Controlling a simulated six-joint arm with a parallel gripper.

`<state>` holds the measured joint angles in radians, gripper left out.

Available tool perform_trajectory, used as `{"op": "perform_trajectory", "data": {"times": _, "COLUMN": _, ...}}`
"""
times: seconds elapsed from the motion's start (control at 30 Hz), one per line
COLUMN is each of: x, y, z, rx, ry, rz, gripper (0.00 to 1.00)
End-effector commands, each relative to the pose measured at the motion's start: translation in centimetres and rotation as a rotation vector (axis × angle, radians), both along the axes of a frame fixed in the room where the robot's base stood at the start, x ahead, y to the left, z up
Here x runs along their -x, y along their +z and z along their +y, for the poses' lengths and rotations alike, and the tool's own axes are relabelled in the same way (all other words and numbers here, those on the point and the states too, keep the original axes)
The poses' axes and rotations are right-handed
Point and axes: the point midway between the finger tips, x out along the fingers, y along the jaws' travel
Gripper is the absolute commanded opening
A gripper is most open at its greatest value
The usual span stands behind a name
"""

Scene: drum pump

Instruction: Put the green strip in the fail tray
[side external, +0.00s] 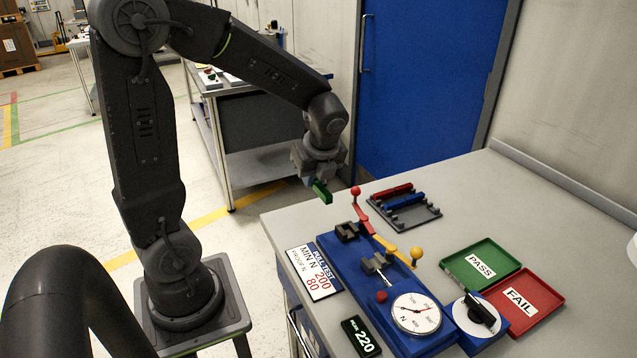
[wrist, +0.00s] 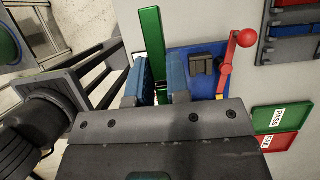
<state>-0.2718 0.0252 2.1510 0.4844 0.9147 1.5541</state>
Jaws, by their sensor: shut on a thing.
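My gripper (side external: 316,181) is shut on the green strip (side external: 322,192) and holds it in the air, left of the rack and beyond the near left edge of the bench top. In the wrist view the green strip (wrist: 152,50) stands out from between the blue jaw pads of my gripper (wrist: 160,88); its lower part is hidden by the gripper. The fail tray (side external: 538,313) is red with a white FAIL label and lies on the bench at the right, empty. It also shows in the wrist view (wrist: 290,142).
A green PASS tray (side external: 497,252) adjoins the fail tray. A blue pull tester (side external: 350,272) with a red-knobbed lever (side external: 356,191), yellow knob and dial (side external: 416,313) stands between my gripper and the trays. A grey rack (side external: 425,213) holds a red and a blue strip.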

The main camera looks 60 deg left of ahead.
Motion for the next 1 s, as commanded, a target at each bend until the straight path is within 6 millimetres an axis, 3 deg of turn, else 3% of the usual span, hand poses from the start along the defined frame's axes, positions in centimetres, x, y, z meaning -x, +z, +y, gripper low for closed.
{"op": "perform_trajectory", "data": {"times": 0.4, "x": -0.2, "y": 2.0, "z": -0.1, "rx": 0.000, "ry": -0.003, "rz": -0.002, "gripper": 0.00}}
{"op": "perform_trajectory", "data": {"times": 0.53, "x": -1.8, "y": 2.0, "z": -0.6, "rx": 0.000, "ry": -0.056, "rz": -0.001, "gripper": 0.00}}
{"op": "perform_trajectory", "data": {"times": 0.67, "x": -5.7, "y": 1.9, "z": -2.1, "rx": 0.001, "ry": -0.187, "rz": 0.001, "gripper": 0.00}}
{"op": "perform_trajectory", "data": {"times": 0.77, "x": -9.9, "y": 1.7, "z": -4.3, "rx": 0.001, "ry": -0.329, "rz": 0.000, "gripper": 0.00}}
{"op": "perform_trajectory", "data": {"times": 1.0, "x": -18.8, "y": 0.2, "z": -11.3, "rx": 0.001, "ry": -0.684, "rz": 0.001, "gripper": 0.00}}
